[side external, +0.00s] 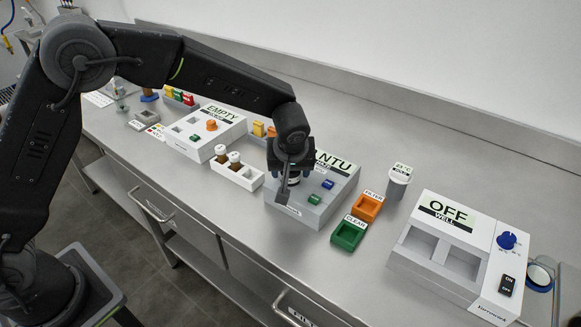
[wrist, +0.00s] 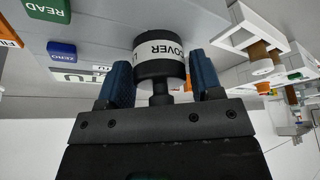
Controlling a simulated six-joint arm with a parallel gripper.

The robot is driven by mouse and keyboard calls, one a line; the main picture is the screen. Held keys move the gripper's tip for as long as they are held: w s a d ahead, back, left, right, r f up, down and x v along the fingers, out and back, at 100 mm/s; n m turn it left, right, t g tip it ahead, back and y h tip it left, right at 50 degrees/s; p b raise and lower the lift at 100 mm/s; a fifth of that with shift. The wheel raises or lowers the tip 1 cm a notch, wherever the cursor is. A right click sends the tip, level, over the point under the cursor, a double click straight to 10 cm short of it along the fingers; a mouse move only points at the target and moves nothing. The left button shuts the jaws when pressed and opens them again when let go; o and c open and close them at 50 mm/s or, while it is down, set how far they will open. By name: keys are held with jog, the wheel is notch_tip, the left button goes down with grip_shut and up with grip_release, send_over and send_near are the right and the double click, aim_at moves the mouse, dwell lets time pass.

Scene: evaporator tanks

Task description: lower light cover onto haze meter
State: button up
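The light cover (wrist: 158,50) is a black cylinder with a white band lettered COVER and a narrower black knob. In the wrist view it sits between the blue fingers of my gripper (wrist: 162,78), which press against its sides. The knob points to my palm. The haze meter (side external: 325,205) is a grey box with an NTU display, a blue and a green button. In the side view my gripper (side external: 294,182) is over the meter's left part, mostly hiding the cover. The meter's well is hidden, and I cannot tell whether the cover touches the meter.
White vial rack (side external: 237,177) with brown vials stands left of the meter. The EMPTY unit (side external: 204,130) is farther left.

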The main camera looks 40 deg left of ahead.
jog(key=o, duration=0.3)
jog(key=v, duration=1.4)
jog(key=shift+d+f, duration=0.1)
